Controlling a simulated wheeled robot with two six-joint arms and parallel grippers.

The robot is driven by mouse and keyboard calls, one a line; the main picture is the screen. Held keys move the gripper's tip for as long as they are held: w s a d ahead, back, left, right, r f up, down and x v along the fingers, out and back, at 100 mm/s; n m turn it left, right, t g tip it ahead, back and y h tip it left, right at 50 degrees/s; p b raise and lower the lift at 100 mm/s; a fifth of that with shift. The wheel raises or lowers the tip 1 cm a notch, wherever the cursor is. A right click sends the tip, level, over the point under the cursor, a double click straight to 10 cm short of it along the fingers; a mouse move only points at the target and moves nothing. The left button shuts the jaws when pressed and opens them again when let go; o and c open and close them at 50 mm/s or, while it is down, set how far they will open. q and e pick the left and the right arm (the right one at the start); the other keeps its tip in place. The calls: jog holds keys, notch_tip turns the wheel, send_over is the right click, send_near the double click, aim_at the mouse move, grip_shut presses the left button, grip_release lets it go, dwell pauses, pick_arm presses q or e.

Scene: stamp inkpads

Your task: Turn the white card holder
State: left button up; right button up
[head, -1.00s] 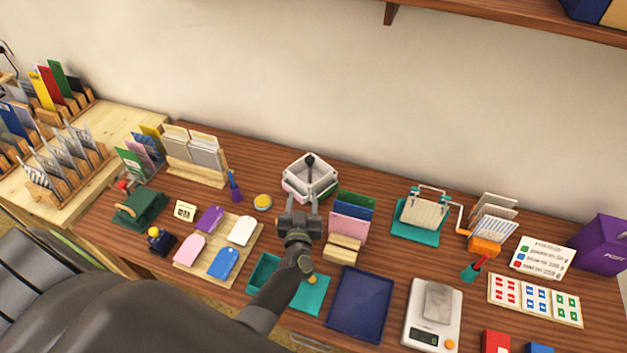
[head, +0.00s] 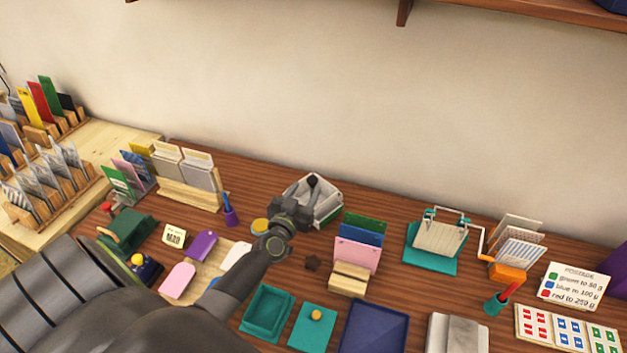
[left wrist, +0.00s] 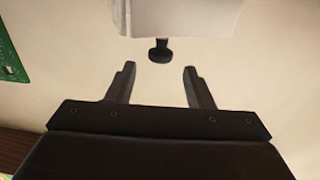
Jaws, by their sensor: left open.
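The white card holder (head: 327,207) is a square white box with green and pink edges and a black knob (head: 312,181) on top. It stands at the back of the desk near the wall. My left gripper (head: 300,200) is at its front left and hides part of it. In the left wrist view, the gripper (left wrist: 158,78) is open, its two fingers apart with nothing between them. The holder's white side (left wrist: 175,20) and the black knob (left wrist: 160,51) show just beyond the fingertips. I cannot tell whether a finger touches the holder. My right gripper is not in view.
A wooden stand with pink, blue and green cards (head: 357,255) is right of the holder. A purple pen cup (head: 231,215) and a yellow round pad (head: 261,226) are to the left. Teal trays (head: 267,312) lie in front. The wall is close behind.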

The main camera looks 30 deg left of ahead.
aim_at(310, 182)
pick_arm(q)
jog(key=w, duration=0.3)
jog(key=w+a+b, duration=0.1)
jog(key=w, duration=0.2)
jog(key=shift+s, duration=0.1)
grip_shut()
